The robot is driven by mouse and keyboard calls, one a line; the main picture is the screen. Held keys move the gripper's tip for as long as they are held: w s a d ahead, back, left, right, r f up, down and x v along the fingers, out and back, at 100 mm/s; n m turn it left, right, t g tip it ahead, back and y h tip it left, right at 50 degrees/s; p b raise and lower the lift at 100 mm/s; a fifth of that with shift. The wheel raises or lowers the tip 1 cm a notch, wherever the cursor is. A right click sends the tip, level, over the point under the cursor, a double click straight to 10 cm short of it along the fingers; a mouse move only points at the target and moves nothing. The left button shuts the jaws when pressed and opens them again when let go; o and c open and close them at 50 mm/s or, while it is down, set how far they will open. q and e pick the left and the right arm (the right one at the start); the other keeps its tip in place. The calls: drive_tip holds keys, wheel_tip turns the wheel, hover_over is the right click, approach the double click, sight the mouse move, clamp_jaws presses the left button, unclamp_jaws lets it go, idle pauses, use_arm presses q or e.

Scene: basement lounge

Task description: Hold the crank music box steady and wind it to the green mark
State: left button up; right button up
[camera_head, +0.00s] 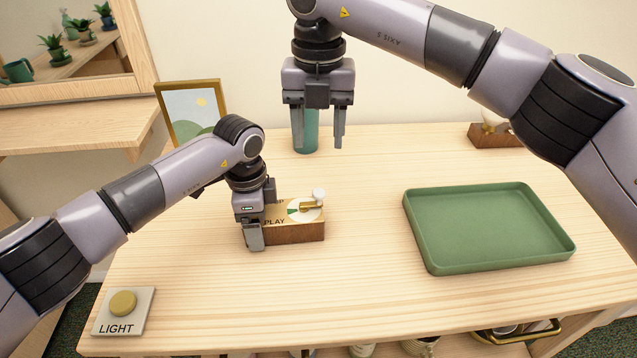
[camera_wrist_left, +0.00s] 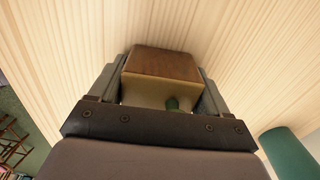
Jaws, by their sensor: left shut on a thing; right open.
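The crank music box (camera_head: 299,232) is a small wooden block with a pale top on the table, left of its middle. Its top carries the letters "PLAY", a white dial with a green mark (camera_head: 293,212), and a brass crank with a white knob (camera_head: 318,195). My left gripper (camera_head: 256,232) is shut on the box's left end. In the left wrist view the box (camera_wrist_left: 165,64) sits between the two fingers. My right gripper (camera_head: 319,134) is open and empty, raised above and behind the box. Part of the box top is hidden by my left gripper.
A green tray (camera_head: 487,264) lies on the right of the table (camera_head: 365,290). A teal cylinder (camera_head: 305,138) stands behind my right gripper. A picture frame (camera_head: 192,111) is at the back left, a LIGHT button (camera_head: 123,303) at the front left. A wooden-based object (camera_head: 494,136) stands back right.

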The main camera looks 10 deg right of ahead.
sight(319, 191)
wheel_tip(319, 191, down, 11)
drive_tip(key=m, duration=0.7)
drive_tip(key=shift+f, duration=0.15)
idle(0.3)
clamp_jaws()
